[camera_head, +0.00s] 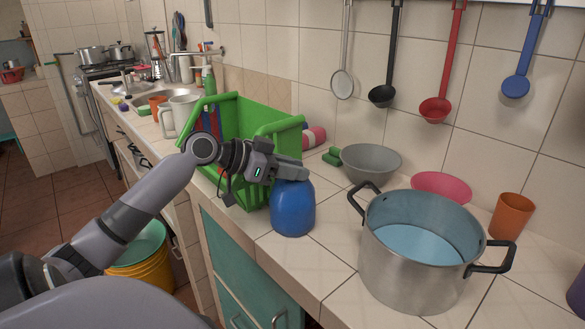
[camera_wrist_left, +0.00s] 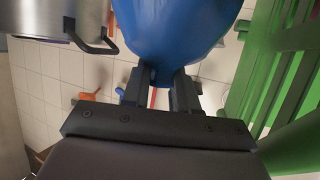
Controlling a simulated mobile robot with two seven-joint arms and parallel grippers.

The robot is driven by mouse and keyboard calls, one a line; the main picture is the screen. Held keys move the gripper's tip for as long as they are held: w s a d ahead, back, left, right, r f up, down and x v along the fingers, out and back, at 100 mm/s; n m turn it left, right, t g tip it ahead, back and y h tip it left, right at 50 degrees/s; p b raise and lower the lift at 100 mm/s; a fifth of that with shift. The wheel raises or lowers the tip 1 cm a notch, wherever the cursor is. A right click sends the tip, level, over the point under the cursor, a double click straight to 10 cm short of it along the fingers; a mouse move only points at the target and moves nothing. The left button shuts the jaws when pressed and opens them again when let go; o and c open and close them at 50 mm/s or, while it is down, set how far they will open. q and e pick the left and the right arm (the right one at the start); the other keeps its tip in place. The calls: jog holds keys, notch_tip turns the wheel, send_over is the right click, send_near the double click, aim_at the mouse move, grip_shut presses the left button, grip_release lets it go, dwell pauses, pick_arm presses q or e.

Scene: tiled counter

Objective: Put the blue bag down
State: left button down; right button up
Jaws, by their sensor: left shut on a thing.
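The blue bag (camera_head: 293,210) is a rounded, full shape at the front part of the tiled counter, just right of the green crate. My left gripper (camera_head: 290,173) comes in from the left and is shut on the top of the blue bag. In the left wrist view the bag (camera_wrist_left: 178,38) fills the top middle, with its gathered end between the two fingers (camera_wrist_left: 160,88). The bag hangs upright under the gripper; I cannot tell whether its bottom touches the tiles. My right gripper is not in view.
A green crate (camera_head: 263,118) stands left of the bag. A large steel pot (camera_head: 408,270) with dark handles stands to its right. A grey bowl (camera_head: 370,163), pink bowl (camera_head: 441,186) and orange cup (camera_head: 511,215) are behind. Some bare tile (camera_head: 325,245) lies between bag and pot.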

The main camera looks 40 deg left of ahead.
pick_arm(q)
jog(key=shift+r, duration=0.1)
jog(key=c, duration=0.9)
grip_release()
jog(key=shift+s+a+r, duration=0.1)
jog(key=shift+s+a, duration=0.15)
jog(key=shift+s, duration=0.25)
jog(key=b+v, duration=0.1)
jog(key=v, duration=1)
jog(key=shift+w, duration=0.1)
